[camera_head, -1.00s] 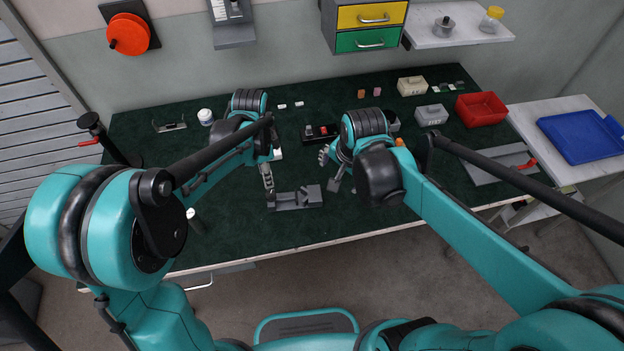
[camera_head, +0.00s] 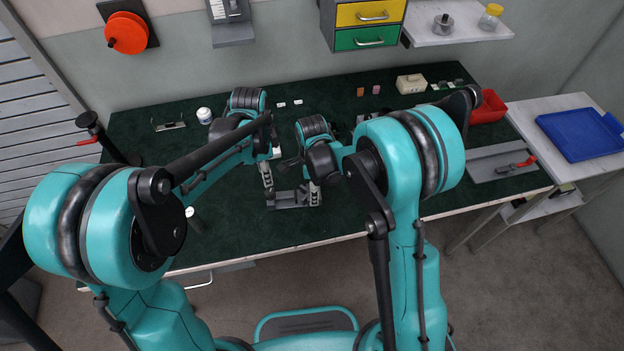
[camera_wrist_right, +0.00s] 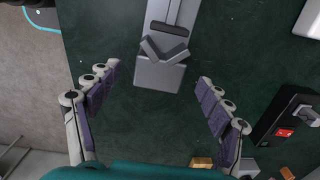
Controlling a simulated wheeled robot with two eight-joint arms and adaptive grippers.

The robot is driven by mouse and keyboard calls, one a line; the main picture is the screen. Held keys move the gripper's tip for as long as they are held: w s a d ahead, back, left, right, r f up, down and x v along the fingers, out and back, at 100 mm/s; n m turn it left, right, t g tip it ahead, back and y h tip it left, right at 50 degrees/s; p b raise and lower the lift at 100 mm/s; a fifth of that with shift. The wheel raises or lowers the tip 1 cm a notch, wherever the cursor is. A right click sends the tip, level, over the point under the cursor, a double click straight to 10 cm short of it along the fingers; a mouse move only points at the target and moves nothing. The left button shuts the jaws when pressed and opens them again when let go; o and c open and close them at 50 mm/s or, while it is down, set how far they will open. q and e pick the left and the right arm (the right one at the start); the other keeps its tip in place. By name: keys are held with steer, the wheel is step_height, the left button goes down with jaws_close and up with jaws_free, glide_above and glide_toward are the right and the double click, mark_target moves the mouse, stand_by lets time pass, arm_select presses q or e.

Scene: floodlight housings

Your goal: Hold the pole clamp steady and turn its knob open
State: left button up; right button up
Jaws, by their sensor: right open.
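A grey V-notched piece on a long slotted bar (camera_head: 290,200) lies on the green mat near the bench's front. I cannot tell whether it is the pole clamp, and no knob is clear. Its V-notched block (camera_wrist_right: 160,73) shows in the right wrist view. My right gripper (camera_head: 302,178) is open over the block's end; in the right wrist view its jaws (camera_wrist_right: 158,79) are spread on either side, apart from it. My left gripper (camera_head: 268,177) is at the bar's left end; its fingers are too small to tell open from shut.
A black box with a red switch (camera_wrist_right: 284,131) lies right of the jaws in the right wrist view. A white jar (camera_head: 204,115), a beige box (camera_head: 411,84) and a red bin (camera_head: 489,107) stand on the bench. A blue tray (camera_head: 580,135) is on the side table.

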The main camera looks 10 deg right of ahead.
steer(key=shift+f, duration=1.95)
steer(key=c, duration=1.5)
steer(key=o, duration=1.2)
steer(key=c, duration=1)
